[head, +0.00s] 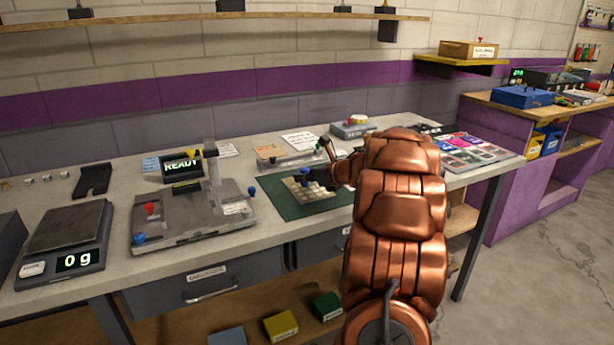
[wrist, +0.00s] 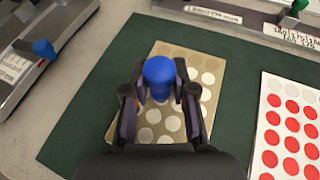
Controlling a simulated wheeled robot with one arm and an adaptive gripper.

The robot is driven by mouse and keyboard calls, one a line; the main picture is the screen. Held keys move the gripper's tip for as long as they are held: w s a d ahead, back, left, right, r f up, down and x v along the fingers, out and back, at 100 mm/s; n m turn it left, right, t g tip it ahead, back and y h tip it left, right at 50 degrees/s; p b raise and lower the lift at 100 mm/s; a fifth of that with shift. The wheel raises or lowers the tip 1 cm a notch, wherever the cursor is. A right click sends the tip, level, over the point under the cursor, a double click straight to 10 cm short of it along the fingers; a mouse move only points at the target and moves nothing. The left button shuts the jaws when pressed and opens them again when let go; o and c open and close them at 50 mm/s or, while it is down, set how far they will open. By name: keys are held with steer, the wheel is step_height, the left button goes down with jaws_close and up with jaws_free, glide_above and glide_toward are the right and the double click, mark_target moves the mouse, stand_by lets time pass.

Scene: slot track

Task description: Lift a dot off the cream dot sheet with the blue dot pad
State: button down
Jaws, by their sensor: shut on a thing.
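The cream dot sheet (wrist: 156,51) lies on the green mat, a tan card with rows of pale round dots; it also shows in the head view (head: 296,190). The blue dot pad (wrist: 158,78) has a rounded blue top and stands over the sheet; its blue top also shows in the head view (head: 305,171). My gripper (wrist: 161,92) is shut on the blue dot pad, one dark finger on each side. The pad's underside is hidden, so I cannot tell whether it touches the sheet or carries a dot.
A sheet of red dots (wrist: 272,136) lies to the right in the wrist view. The green mat (wrist: 92,110) is bare left of the cream sheet. A grey fixture with a blue knob (wrist: 44,49) stands at the left, and a green-knobbed tool (wrist: 291,18) at the upper right.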

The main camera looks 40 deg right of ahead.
steer(key=shift+f+b, duration=0.55)
steer(key=shift+b, duration=0.1)
stand_by(1.3)
steer(key=shift+r+p, duration=1.25)
steer(key=shift+r, duration=2.3)
